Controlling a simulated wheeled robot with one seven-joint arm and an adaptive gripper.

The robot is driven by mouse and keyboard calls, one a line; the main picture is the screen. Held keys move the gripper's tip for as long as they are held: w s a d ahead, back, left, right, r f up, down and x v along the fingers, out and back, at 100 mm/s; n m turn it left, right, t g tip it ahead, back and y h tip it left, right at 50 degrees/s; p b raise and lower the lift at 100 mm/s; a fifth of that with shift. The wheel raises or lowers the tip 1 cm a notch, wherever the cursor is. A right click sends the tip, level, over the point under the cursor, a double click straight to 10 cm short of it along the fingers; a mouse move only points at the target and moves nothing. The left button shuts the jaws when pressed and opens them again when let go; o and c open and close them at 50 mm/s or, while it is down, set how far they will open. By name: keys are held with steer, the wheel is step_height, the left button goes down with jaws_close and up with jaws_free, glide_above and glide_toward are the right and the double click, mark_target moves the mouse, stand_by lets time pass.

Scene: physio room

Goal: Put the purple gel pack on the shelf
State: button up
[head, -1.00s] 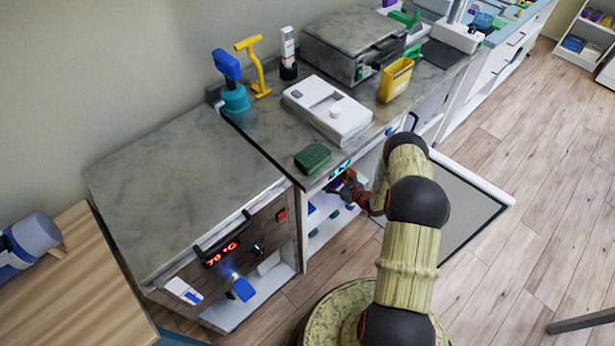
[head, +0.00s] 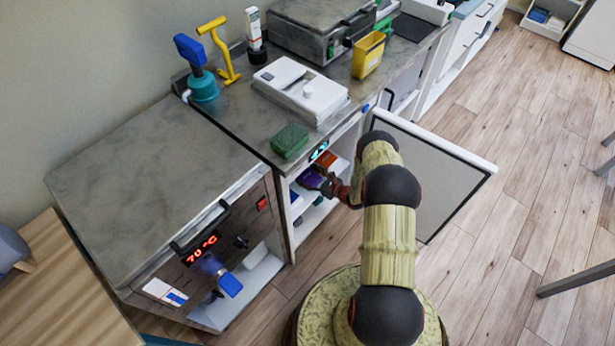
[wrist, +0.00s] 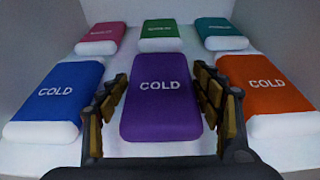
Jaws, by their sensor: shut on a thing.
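The purple gel pack (wrist: 160,112), marked COLD, is between the two fingers of my gripper (wrist: 163,110) in the wrist view. The fingers are shut on its sides. In the head view my gripper (head: 333,187) is inside the open cabinet under the counter, with the purple pack (head: 311,178) at its tip. Around it in the wrist view lie a blue pack (wrist: 58,92) on the left and an orange pack (wrist: 265,84) on the right. A pink pack (wrist: 106,33), a green pack (wrist: 160,30) and a teal pack (wrist: 217,27) lie behind. I cannot tell whether the purple pack is lifted.
The cabinet door (head: 435,180) stands open to the right of my arm. White cabinet walls (wrist: 30,35) close in on both sides. A green sponge-like block (head: 290,140) and a white device (head: 300,92) sit on the counter above. The floor (head: 520,170) beyond the door is clear.

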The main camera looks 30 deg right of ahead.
steer(key=shift+f, duration=0.1)
steer(key=o, duration=1.5)
steer(key=shift+o, duration=0.3)
steer(key=p+v, duration=0.4)
steer(key=v, duration=0.8)
